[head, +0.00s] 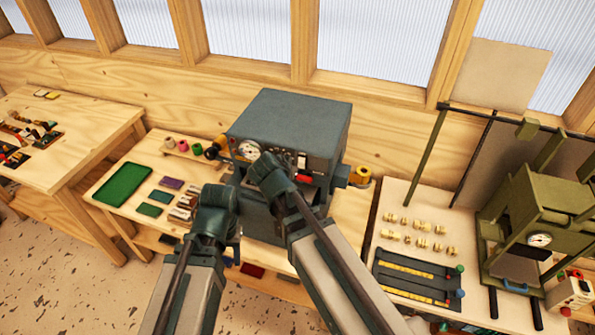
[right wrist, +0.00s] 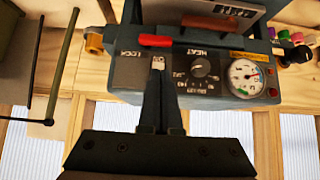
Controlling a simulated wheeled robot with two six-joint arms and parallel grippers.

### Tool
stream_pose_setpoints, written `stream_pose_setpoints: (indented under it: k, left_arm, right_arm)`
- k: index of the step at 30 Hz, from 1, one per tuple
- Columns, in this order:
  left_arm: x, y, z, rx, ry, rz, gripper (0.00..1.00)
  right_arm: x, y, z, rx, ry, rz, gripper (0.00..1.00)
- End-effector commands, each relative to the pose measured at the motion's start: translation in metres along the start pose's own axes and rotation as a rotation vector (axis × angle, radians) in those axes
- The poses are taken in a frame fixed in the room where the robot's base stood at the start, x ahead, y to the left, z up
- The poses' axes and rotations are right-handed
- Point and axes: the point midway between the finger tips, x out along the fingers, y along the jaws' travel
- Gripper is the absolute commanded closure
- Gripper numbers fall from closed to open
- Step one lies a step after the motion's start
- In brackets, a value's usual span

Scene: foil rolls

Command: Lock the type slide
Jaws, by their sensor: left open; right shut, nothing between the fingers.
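The blue-grey machine (head: 292,125) stands on the middle bench. Its front panel (right wrist: 205,75) fills the right wrist view, upside down, with the word LOCK, a HEAT knob (right wrist: 198,67), a gauge (right wrist: 243,74) and a red handle (right wrist: 155,41). A small pale lever (right wrist: 158,62) sits beside the LOCK lettering. My right gripper (right wrist: 160,75) is shut and empty, its tips at this lever; I cannot tell whether they touch it. In the head view its wrist hides its fingers. My left gripper (head: 231,180) is open at the machine's left front, its fingers hard to make out.
A green tray (head: 122,184), coloured blocks (head: 171,183) and foil rolls (head: 183,146) lie left of the machine. Brass pieces (head: 420,225) and a green press (head: 540,215) are on the right bench. A yellow roll (head: 361,173) is at the machine's right side.

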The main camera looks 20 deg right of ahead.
Motion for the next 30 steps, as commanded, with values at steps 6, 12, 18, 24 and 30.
stream_pose_setpoints:
  k: [6, 12, 18, 24, 30]
  left_arm:
    - [0.019, 0.002, -0.001, 0.008, 0.000, -0.001, 0.50]
    - [0.045, 0.004, -0.003, 0.016, 0.001, -0.002, 0.50]
    - [0.063, 0.005, -0.004, 0.014, 0.002, -0.002, 0.50]
    - [0.070, 0.006, -0.005, 0.013, 0.003, -0.002, 0.50]
    - [0.070, 0.006, -0.005, 0.013, 0.003, -0.002, 0.50]
  right_arm:
    - [0.024, -0.001, 0.003, 0.000, -0.001, 0.001, 1.00]
    - [0.060, -0.001, 0.004, 0.000, -0.001, 0.001, 1.00]
    - [0.087, -0.001, 0.003, 0.000, -0.001, 0.001, 1.00]
    - [0.099, 0.000, 0.001, 0.000, -0.001, 0.000, 1.00]
    - [0.100, 0.000, 0.000, -0.001, -0.001, 0.000, 1.00]
